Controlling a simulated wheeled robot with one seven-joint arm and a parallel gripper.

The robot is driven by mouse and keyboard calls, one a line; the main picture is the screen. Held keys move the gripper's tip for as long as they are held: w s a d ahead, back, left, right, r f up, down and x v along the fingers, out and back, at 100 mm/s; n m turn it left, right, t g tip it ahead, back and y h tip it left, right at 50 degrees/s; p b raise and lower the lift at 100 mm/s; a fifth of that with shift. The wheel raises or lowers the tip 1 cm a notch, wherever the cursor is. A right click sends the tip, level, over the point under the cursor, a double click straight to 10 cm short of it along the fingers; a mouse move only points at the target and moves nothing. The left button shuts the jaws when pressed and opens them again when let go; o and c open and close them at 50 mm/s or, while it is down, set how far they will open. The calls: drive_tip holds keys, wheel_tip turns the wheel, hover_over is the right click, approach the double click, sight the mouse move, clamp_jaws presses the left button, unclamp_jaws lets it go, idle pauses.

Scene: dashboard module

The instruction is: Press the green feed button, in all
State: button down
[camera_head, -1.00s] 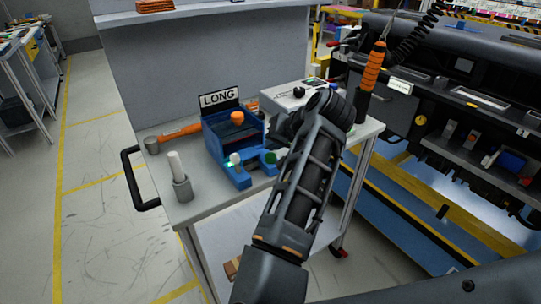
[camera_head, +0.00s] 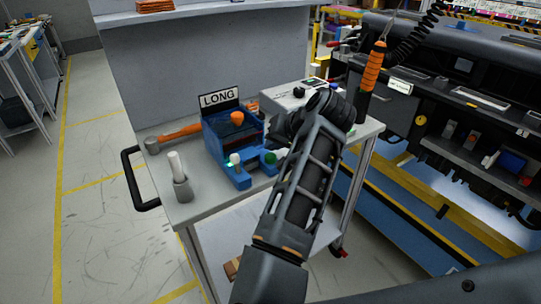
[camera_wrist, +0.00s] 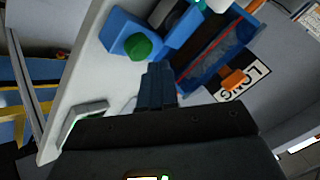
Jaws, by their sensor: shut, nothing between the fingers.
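The green button (camera_head: 270,157) sits on a small blue block at the front right of the blue device (camera_head: 230,135) marked LONG. It also shows in the wrist view as a round green cap (camera_wrist: 138,46) on its blue block. My gripper (camera_wrist: 158,68) is shut and empty, with its fingertips a little below and right of the green button in the wrist view. I cannot tell the gap in height, but no contact shows. In the head view my arm hides the fingers. A white knob (camera_head: 235,159) and an orange knob (camera_head: 237,118) are on the same device.
The device stands on a grey cart (camera_head: 210,208). An orange-handled hammer (camera_head: 178,135) and a holder with a white stick (camera_head: 181,187) are at left. A pale box (camera_head: 285,98) stands behind my wrist. A dark machine (camera_head: 450,90) is at right.

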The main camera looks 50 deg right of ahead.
sight(274, 158)
idle(0.3)
drive_tip(key=shift+f+b, duration=0.4)
drive_tip(key=shift+f+b, duration=0.5)
drive_tip(key=shift+f, duration=0.05)
idle(0.7)
drive_tip(key=shift+r, duration=0.15)
drive_tip(key=shift+r+p, duration=0.75)
drive_tip(key=shift+r, duration=0.05)
drive_tip(key=shift+r, duration=0.1)
drive_tip(key=shift+r+p, duration=1.95)
drive_tip(key=shift+r, duration=0.5)
